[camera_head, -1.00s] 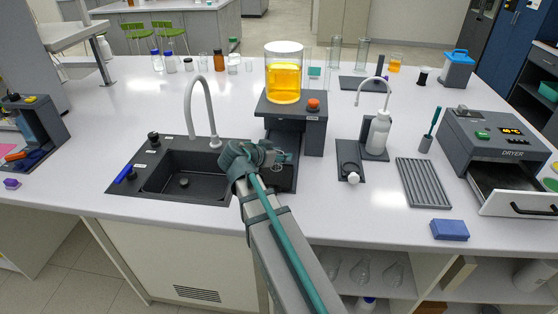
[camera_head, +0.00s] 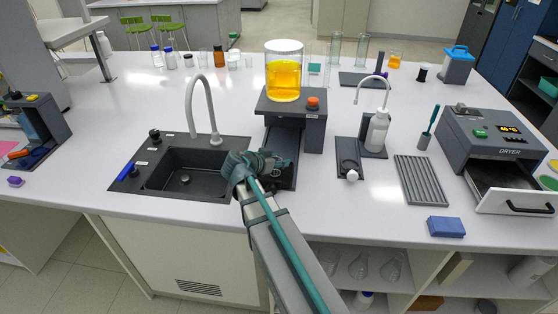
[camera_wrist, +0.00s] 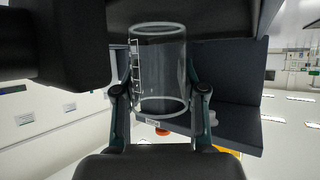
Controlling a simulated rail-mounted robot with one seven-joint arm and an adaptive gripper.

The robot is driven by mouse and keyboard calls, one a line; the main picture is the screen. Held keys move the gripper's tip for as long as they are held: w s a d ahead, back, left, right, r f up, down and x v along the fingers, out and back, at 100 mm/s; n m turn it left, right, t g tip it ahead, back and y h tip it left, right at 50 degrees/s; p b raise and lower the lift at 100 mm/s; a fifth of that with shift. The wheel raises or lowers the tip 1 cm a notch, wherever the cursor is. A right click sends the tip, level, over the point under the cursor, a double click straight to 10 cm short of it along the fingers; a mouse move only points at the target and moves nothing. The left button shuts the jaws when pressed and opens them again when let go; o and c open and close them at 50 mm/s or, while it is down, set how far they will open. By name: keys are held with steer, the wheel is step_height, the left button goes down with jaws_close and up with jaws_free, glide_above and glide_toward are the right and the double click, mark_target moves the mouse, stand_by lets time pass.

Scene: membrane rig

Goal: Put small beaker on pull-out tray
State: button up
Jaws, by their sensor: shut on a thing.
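The small beaker is clear glass with white marks, and in the wrist view (camera_wrist: 160,70) it stands between the two fingers of my gripper (camera_wrist: 160,100). My gripper is shut on its sides. In the head view my gripper (camera_head: 277,165) is at the front of the rig, over the dark pull-out tray (camera_head: 284,142); my arm covers part of the tray. The beaker is hard to make out there. In the wrist view a dark surface lies close to the beaker's upper end in the picture; I cannot tell whether they touch.
The rig (camera_head: 315,130) has an orange button and carries a vessel of yellow liquid (camera_head: 284,78). A dark sink (camera_head: 183,172) with a tall tap lies to the left. A wash bottle (camera_head: 377,132), a grooved rack (camera_head: 420,180) and an open dryer drawer (camera_head: 515,200) are to the right.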

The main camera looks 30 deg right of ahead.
steer(key=shift+f, duration=0.25)
steer(key=o, duration=0.9)
steer(key=shift+r, duration=0.1)
steer(key=shift+o, duration=0.2)
steer(key=shift+r, duration=0.15)
steer(key=b+v, duration=0.3)
steer(key=v, duration=0.9)
